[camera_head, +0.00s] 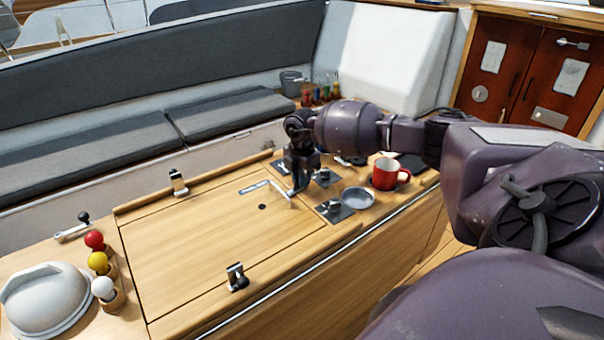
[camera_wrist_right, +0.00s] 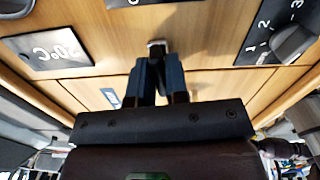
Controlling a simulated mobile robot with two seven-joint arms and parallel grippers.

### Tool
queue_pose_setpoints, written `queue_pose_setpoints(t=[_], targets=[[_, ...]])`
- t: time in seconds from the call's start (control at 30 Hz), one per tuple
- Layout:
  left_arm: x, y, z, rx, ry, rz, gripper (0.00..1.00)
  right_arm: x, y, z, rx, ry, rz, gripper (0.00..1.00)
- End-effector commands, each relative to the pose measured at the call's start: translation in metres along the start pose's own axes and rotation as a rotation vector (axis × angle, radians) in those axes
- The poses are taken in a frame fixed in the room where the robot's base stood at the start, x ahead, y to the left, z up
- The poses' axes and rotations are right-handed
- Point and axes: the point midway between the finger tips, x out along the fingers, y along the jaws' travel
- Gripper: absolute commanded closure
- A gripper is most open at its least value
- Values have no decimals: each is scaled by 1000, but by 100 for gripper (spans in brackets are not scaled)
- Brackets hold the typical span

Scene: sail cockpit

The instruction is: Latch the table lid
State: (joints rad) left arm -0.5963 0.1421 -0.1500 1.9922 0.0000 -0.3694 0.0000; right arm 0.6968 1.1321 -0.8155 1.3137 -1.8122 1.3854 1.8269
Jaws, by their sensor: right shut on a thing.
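The wooden table lid (camera_head: 190,245) lies flat and closed in the tabletop, with a small dark hole in it. A pale metal latch lever (camera_head: 281,191) sits at the lid's right edge. My right gripper (camera_head: 297,187) reaches down over this edge and is shut on the lever. In the right wrist view, the fingers of my right gripper (camera_wrist_right: 158,78) are close together, with a bit of the metal lever (camera_wrist_right: 157,43) showing at their tips. The fingers hide most of the lever there. My left gripper is not in view.
Metal clasps stand at the lid's back (camera_head: 178,183) and front (camera_head: 237,277) edges. Right of the lid are a knob panel (camera_head: 334,211), a grey bowl (camera_head: 358,197) and a red mug (camera_head: 385,174). Left are coloured balls (camera_head: 97,261) and a white dome (camera_head: 45,298).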

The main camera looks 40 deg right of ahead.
Motion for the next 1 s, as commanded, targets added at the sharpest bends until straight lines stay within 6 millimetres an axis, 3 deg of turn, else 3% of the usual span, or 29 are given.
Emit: queue_pose_setpoints(t=[0.3, 0.8, 0.83, 1.0], targets=[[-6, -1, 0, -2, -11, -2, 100, -2, 1, 1, 105, -1, 5, 100], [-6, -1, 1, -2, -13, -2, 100, -2, 1, 1, 121, -2, 5, 100], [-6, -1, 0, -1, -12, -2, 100, -2, 1, 1, 121, -1, 5, 82], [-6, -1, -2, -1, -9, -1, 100, -1, 1, 1, 120, -1, 3, 60]])
